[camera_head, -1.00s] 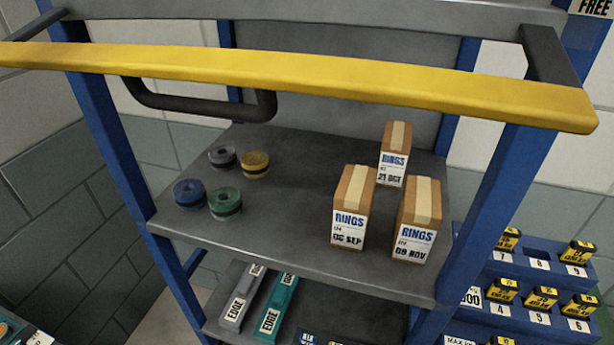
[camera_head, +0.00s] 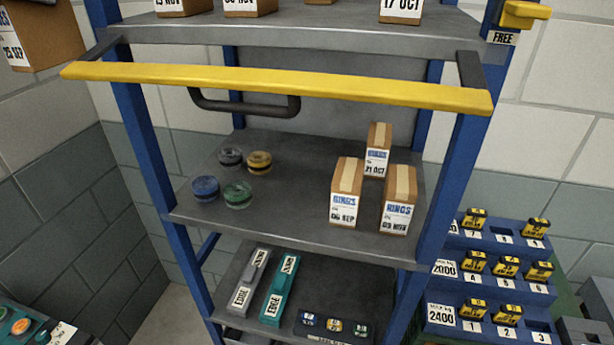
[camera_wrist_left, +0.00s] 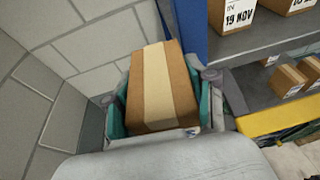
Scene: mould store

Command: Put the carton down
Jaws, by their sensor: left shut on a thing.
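A brown carton with a pale tape strip (camera_wrist_left: 158,85) is held between the teal-padded fingers of my left gripper (camera_wrist_left: 160,100) in the left wrist view. The gripper is shut on it. A carton labelled 25 SEP (camera_head: 40,40) at the top left edge of the head view, left of the rack, appears to be this same one. It is in the air beside the rack's blue post, partly cut off by the frame. My right gripper is in neither view.
The blue rack's upper shelf (camera_head: 300,38) bears several cartons. A yellow bar (camera_head: 280,85) crosses its front. The middle shelf (camera_head: 290,215) holds three RINGS cartons (camera_head: 397,200) at right and several round pieces (camera_head: 238,193) at left, with bare room between. Walls stand close at left.

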